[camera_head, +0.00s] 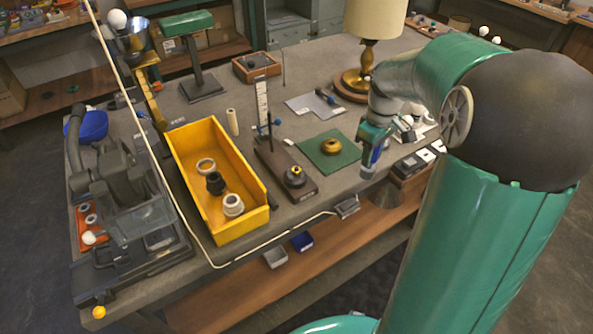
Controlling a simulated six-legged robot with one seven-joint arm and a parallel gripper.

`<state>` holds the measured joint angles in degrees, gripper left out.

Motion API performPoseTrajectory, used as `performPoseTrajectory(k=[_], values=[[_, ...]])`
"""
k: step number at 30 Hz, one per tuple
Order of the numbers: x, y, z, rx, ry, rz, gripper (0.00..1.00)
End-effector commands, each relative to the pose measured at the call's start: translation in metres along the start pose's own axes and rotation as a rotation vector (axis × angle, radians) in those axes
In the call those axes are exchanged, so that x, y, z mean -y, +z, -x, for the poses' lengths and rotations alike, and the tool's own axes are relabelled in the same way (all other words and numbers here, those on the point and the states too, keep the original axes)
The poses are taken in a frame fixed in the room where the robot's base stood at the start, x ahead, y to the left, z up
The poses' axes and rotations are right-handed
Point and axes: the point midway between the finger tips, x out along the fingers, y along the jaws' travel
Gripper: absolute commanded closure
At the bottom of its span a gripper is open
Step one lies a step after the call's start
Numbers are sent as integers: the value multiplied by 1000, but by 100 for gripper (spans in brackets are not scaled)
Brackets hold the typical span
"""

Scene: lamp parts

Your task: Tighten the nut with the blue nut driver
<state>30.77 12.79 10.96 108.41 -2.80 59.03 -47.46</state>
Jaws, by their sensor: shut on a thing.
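My gripper (372,143) is at the end of my green arm, above the table to the right of the green mat. It is shut on a tool with a blue part, seemingly the blue nut driver (376,154), which hangs downward. The tool's lower tip is too small to make out. A dark round fitting with a small yellow top (296,174) stands on a brown base board, left of my gripper and apart from it. I cannot tell whether that top is the nut. A brass round part (331,146) lies on the green mat (346,157).
A yellow bin (219,239) with several ring-shaped parts stands left of the board. A brass lamp with a cream shade (375,18) stands behind my gripper. A white upright scale (262,100) rises beside the board. A cable (285,229) runs along the table's front.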

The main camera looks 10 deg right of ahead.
Motion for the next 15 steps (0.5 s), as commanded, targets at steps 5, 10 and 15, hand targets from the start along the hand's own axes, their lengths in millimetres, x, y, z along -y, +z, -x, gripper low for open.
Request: performPoseTrajectory(k=[5, 10, 15], values=[[2, -3, 0, 0, 0, 1, 95], [4, -6, 0, 0, 0, 0, 95], [6, -8, 0, 0, 0, 0, 95]])
